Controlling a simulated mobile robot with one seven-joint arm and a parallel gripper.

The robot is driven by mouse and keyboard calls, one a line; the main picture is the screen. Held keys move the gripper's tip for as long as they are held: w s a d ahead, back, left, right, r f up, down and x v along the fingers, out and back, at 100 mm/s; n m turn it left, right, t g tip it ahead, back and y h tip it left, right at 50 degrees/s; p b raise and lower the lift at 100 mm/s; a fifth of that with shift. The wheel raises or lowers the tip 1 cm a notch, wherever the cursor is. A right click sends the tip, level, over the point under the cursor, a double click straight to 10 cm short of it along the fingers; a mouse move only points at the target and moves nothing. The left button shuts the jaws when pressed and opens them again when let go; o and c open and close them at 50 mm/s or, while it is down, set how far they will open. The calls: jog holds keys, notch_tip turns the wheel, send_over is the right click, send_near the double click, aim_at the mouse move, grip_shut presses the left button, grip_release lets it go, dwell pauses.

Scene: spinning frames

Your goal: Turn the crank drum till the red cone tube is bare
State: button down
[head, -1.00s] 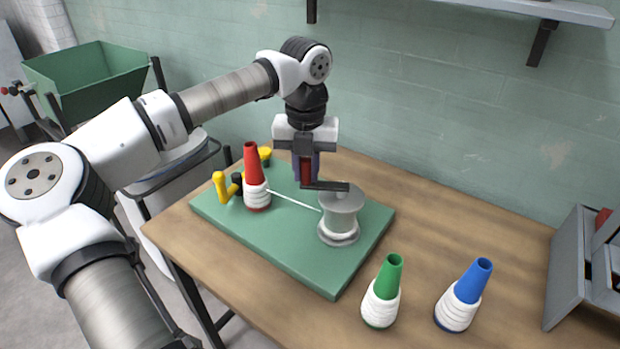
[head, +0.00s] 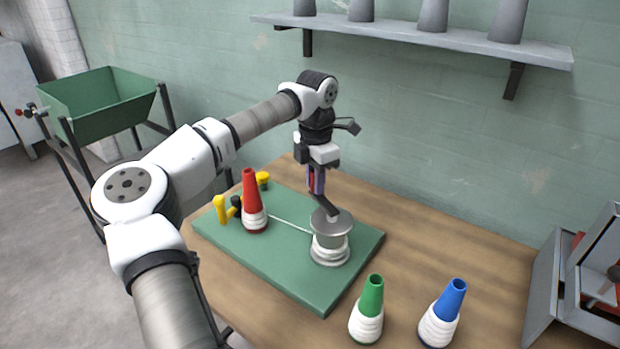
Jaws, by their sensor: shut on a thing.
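The crank drum (head: 331,248) is a grey spool standing on the green board (head: 250,255), with white yarn wound low on its core. Its dark crank arm (head: 326,208) points away toward the wall and slightly left. My gripper (head: 316,186) is shut on the red crank handle, above the far side of the drum; its fingers partly hide the handle. The red cone tube (head: 250,190) stands upright at the board's left, its upper part bare and white yarn (head: 254,220) around its lower part. A white strand (head: 290,225) runs from it to the drum.
A green cone (head: 373,297) and a blue cone (head: 452,298), both with white yarn, stand on the wooden table (head: 425,255) in front. Yellow and black posts (head: 221,208) stand beside the red tube. A grey metal rack (head: 560,290) is at right. A wall shelf (head: 430,38) holds grey cones.

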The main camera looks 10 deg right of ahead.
jog(key=shift+w+d+r+m+p, duration=0.15)
jog(key=shift+d+m+p, duration=0.1)
jog(key=shift+d+m, duration=0.4)
jog(key=shift+w+d+f+m+p, duration=0.1)
jog(key=shift+d+m+p, duration=0.2)
jog(key=shift+m, duration=0.65)
jog(key=shift+d, duration=0.1)
jog(key=c, duration=1.3)
grip_release()
notch_tip(320, 180, up, 14)
jog(key=b, duration=0.2)
